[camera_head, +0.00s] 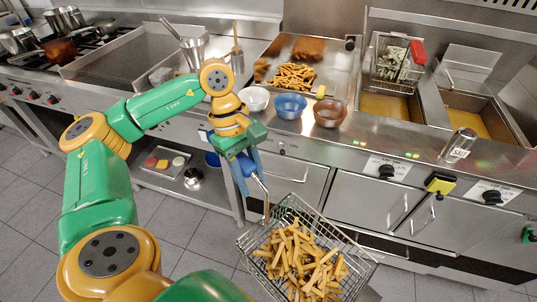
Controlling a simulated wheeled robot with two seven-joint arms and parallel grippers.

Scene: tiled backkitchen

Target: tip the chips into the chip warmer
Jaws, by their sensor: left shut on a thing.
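My left gripper (243,168) is shut on the handle of a wire fry basket (355,254). The basket hangs out in front of the counter, low in the picture, over the floor. A heap of golden chips (300,262) lies in it. The chip warmer (330,77) appears to be the shallow steel bay set in the counter behind. Chips (294,76) and browned fried pieces (308,48) lie in that bay. My right gripper is not in view.
White, blue and brown bowls (290,106) stand along the counter edge before the bay. A second basket (398,62) with a red handle sits over the fryer oil (388,106) at right. A salt shaker (458,145) stands on the counter front.

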